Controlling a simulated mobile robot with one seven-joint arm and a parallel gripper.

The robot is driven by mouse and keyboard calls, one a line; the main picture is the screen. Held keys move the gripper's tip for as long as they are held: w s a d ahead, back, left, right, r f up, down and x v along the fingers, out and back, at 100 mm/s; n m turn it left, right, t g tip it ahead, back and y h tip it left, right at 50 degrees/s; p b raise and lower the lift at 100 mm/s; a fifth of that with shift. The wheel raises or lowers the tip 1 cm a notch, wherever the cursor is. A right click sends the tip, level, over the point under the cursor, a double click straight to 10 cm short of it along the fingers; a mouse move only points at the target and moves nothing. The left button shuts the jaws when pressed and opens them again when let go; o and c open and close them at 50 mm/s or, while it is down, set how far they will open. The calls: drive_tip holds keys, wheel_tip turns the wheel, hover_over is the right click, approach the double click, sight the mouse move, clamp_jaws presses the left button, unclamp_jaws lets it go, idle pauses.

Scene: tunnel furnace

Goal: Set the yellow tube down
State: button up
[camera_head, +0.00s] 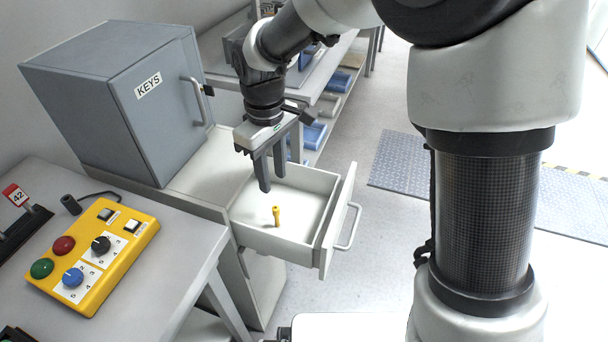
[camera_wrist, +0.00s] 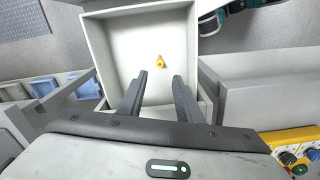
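The small yellow tube (camera_head: 276,216) stands upright on the floor of the open drawer (camera_head: 266,240). In the wrist view the yellow tube (camera_wrist: 160,62) shows end-on inside the drawer (camera_wrist: 102,48), ahead of my fingertips. My gripper (camera_head: 272,185) is above the drawer, with its fingers pointing down. In the wrist view my gripper (camera_wrist: 161,78) has its two fingers spread apart with nothing between them. The tube is apart from both fingers.
A grey cabinet marked KEYS (camera_head: 125,95) stands behind the drawer at the left. A yellow control box (camera_head: 95,255) with knobs and buttons sits on the near left table. The drawer handle (camera_head: 350,228) sticks out to the right. Blue bins (camera_head: 314,135) are on a shelf behind.

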drive_tip(key=s+d+r+m+t, duration=0.3)
drive_tip(key=s+d+r+m, duration=0.2)
drive_tip(key=d+r, duration=0.65)
drive_tip(key=s+d+r+m+t, duration=0.2)
drive_tip(key=s+d+m, duration=0.4)
drive_tip(key=s+d, duration=0.3)
drive_tip(key=shift+s+d+r+t, duration=0.3)
drive_tip(key=shift+s+d+r, duration=0.1)
drive_tip(key=shift+s+r, duration=0.25)
drive_tip(key=shift+a, duration=0.1)
